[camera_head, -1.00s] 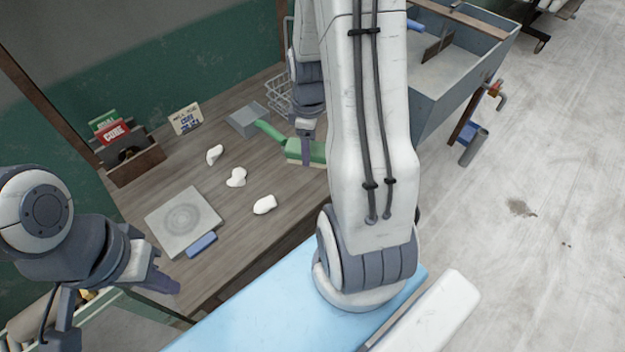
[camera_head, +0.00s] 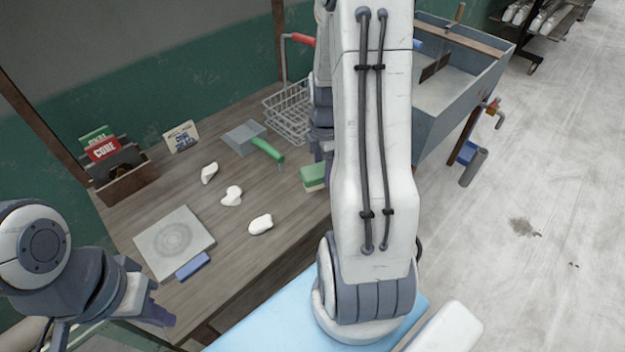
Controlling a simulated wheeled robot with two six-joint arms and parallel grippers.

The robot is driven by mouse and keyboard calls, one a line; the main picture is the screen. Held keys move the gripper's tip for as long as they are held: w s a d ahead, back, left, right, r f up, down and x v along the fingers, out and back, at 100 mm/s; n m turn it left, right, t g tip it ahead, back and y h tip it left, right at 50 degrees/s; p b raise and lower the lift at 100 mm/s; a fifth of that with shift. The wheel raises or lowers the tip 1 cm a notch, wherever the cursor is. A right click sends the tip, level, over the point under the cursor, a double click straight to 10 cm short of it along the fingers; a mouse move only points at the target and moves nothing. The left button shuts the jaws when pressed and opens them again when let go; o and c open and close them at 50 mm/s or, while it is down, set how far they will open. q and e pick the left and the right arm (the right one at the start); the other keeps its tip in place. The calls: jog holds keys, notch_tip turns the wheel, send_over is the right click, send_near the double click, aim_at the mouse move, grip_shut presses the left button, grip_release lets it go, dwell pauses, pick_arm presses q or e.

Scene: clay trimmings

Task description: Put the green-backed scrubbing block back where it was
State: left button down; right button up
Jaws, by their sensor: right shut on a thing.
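The green-backed scrubbing block (camera_head: 313,176), green on top with a pale underside, is at the right part of the wooden table, partly hidden behind my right arm. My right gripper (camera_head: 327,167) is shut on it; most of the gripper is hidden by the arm. I cannot tell whether the block touches the table. My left gripper (camera_head: 158,308) hangs at the lower left, off the table's front edge and away from the block; its finger gap is not clear.
A grey dustpan with a green handle (camera_head: 266,149) lies left of the block, with a wire basket (camera_head: 288,112) behind. Several white clay lumps (camera_head: 231,195), a grey square slab (camera_head: 172,241) and a blue block (camera_head: 193,266) lie leftward. A grey sink (camera_head: 448,95) stands right.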

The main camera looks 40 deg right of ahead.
aim_at(313, 164)
jog(key=shift+w+a+f, duration=0.35)
jog(key=shift+w+f, duration=0.1)
jog(key=shift+w, duration=0.2)
jog(key=shift+w+a+f, duration=0.3)
jog(key=shift+w+f, duration=0.15)
jog(key=shift+w, duration=0.15)
jog(key=shift+f, duration=1.95)
jog(key=shift+f, duration=0.15)
jog(key=o, duration=1.2)
